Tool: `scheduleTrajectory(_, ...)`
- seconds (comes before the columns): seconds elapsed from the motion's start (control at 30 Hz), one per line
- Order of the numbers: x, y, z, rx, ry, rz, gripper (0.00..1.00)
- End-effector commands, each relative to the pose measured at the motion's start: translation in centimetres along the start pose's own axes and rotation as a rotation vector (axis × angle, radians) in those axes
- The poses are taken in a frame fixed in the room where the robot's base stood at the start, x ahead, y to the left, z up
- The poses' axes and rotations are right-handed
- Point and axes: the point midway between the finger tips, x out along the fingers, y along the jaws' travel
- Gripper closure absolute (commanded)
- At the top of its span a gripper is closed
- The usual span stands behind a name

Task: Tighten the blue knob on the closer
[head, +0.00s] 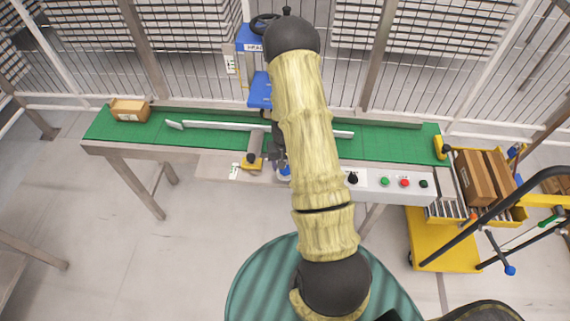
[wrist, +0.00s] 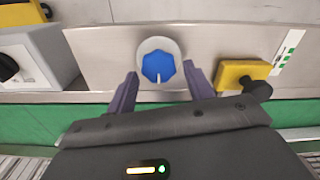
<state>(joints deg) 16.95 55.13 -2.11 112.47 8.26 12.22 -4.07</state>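The blue knob (wrist: 158,66) sits on a pale round base on a bare metal panel (wrist: 105,55) in the wrist view. A white mark on it points toward the bottom of the picture. My gripper (wrist: 160,72) is open, with one finger to each side of the knob's lower part. No finger clearly touches it, and I cannot tell the depth between them. In the head view a bit of the blue knob (head: 285,171) shows beside my arm, on the front of the green conveyor (head: 210,140). My arm hides most of the gripper there.
A yellow block with a black knob (wrist: 243,75) is close to the right finger; it also shows in the head view (head: 254,162). A grey box (wrist: 40,55) stands left. The conveyor bears a carton (head: 129,110), a white guide bar (head: 215,126) and a button panel (head: 395,183).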

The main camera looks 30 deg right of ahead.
Motion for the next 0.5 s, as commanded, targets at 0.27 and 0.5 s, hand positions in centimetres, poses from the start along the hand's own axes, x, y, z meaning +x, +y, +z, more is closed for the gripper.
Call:
scheduleTrajectory(0.27, 0.1, 0.0, 0.1, -0.002, -0.004, 0.000, 0.41)
scheduleTrajectory(0.5, -1.2, 0.0, 0.1, -0.002, -0.004, 0.000, 0.41)
